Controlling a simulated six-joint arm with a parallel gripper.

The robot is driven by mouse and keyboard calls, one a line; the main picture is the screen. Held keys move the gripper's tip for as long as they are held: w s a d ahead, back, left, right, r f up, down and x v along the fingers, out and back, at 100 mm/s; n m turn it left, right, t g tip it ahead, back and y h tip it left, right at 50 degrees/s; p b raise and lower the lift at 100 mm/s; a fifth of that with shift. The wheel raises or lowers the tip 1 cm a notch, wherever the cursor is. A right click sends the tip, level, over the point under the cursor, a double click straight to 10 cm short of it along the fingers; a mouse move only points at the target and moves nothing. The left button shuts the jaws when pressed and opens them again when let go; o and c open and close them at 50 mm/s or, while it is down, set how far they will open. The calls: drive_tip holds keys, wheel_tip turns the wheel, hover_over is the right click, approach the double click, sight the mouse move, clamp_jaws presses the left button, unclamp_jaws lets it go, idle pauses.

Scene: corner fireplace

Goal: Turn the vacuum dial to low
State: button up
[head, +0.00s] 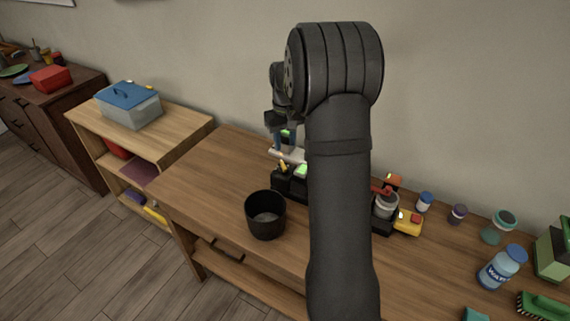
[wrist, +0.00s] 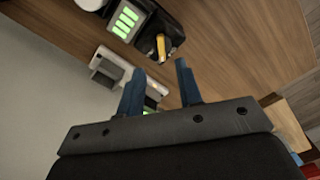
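A black device (head: 290,185) stands on the wooden bench near the wall, partly hidden behind my arm. It has a lit green display (head: 302,170) and a yellow knob (head: 284,165), which looks like the vacuum dial. In the wrist view the yellow knob (wrist: 161,47) stands up from the black housing (wrist: 160,25), beside a display with green bars (wrist: 125,22). My gripper (wrist: 158,76) has its two blue fingers apart, with nothing held between them. The knob lies just beyond the fingertips in that view; contact does not show. I cannot read the dial's setting.
A white-grey unit (wrist: 108,68) stands close beside the fingers. A black cup (head: 266,215) stands in front of the device. A red and yellow item (head: 408,221), jars and a water bottle (head: 502,267) are to the right. The bench's left end is clear.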

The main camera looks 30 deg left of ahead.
sight(285, 167)
wheel_tip(285, 167, down, 10)
drive_tip(key=shift+r, duration=0.1)
drive_tip(key=shift+c, duration=0.2)
